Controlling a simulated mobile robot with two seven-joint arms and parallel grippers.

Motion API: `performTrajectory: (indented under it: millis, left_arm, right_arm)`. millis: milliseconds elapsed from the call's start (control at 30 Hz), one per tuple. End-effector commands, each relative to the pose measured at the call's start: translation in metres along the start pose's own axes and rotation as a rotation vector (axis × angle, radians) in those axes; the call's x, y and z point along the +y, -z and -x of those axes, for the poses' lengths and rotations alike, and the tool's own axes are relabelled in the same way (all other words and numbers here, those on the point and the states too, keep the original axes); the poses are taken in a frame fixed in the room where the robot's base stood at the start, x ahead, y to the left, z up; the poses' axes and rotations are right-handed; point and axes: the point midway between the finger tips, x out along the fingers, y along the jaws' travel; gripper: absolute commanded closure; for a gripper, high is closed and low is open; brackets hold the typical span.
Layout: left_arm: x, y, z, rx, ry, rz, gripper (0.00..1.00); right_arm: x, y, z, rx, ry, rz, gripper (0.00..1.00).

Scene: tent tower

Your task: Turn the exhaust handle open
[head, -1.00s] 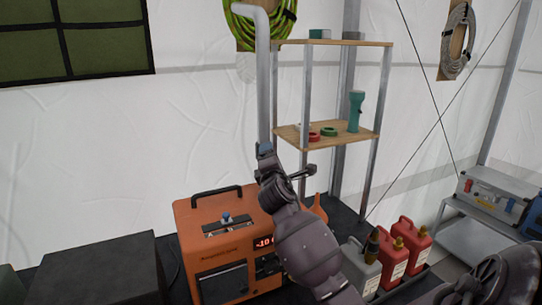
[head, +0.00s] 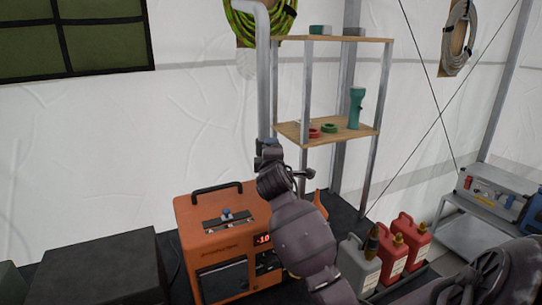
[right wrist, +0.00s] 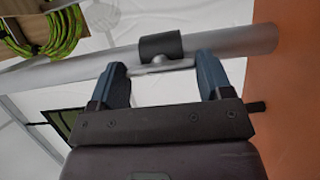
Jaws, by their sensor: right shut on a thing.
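The grey exhaust pipe (head: 263,85) rises behind the orange heater (head: 222,245) and bends left at its top. In the right wrist view the pipe (right wrist: 60,68) carries a dark collar (right wrist: 161,46) with a thin metal handle (right wrist: 165,69) beside it. My right gripper (head: 268,146) is at the lower pipe, above the heater. In the right wrist view its blue fingers (right wrist: 160,72) stand on either side of the handle and are shut on it. In the head view my gripper and arm hide the handle and part of the heater. My left gripper is out of view.
A shelf (head: 334,40) with a teal flashlight (head: 356,107) stands right of the pipe. A grey canister (head: 358,262) and red canisters (head: 405,240) stand at lower right. A dark box (head: 100,268) is at lower left. The white tent wall is behind.

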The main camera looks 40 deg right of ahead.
Motion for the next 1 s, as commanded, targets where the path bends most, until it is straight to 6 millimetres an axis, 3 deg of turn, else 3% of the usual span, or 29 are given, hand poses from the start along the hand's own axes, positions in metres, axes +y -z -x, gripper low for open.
performTrajectory:
  millis: [200, 233, 400, 767, 1000]
  left_arm:
    - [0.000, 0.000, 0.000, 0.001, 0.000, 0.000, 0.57]
    - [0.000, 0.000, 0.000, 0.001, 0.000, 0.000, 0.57]
    - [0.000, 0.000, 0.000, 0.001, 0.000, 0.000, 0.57]
    - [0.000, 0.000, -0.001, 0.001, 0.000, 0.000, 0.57]
    - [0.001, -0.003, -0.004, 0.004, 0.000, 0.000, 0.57]
  right_arm:
    - [-0.001, 0.000, 0.000, -0.001, 0.002, -0.003, 0.51]
    - [-0.001, 0.000, 0.000, -0.001, 0.002, -0.003, 0.25]
    - [-0.001, 0.000, 0.000, -0.001, 0.001, -0.002, 0.02]
    - [-0.001, 0.000, 0.005, 0.000, 0.000, 0.000, 0.02]
    - [-0.002, 0.000, 0.040, 0.000, 0.000, -0.001, 0.02]
